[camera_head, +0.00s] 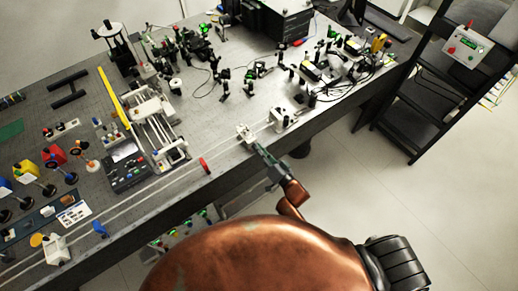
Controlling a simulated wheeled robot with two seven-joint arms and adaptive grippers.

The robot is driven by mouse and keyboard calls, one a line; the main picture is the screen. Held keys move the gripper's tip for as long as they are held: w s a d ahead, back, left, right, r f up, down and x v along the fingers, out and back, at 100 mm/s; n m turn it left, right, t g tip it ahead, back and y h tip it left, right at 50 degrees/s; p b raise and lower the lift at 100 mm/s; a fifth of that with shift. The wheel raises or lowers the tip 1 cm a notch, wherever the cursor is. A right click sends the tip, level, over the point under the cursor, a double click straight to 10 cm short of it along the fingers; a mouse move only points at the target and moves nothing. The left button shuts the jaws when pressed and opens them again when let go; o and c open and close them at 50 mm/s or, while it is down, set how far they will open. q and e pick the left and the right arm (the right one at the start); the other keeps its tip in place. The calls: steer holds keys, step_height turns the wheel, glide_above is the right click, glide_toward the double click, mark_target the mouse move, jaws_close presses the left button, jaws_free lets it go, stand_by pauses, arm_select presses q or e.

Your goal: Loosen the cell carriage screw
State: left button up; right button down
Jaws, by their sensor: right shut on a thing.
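A small white carriage (244,131) sits on the long rail (150,193) near the bench's front edge. I take it to be the cell carriage. My right gripper (257,148) reaches in from the front edge and is shut at the carriage's near side, where its screw would be. The screw is too small to make out and is covered by the fingertips. My left gripper is not in view.
Another white unit (284,117) stands on the rail to the right. A red piece (204,165) and a blue piece (99,229) are on the rail to the left. Many optics mounts (224,82) stand behind. The floor (370,190) at the front right is clear.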

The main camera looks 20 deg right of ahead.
steer(key=n+b, duration=0.2)
steer(key=n, duration=1.9)
steer(key=shift+b, duration=0.3)
steer(key=shift+n, duration=0.3)
steer(key=c, duration=2)
jaws_free()
steer(key=shift+o, duration=0.2)
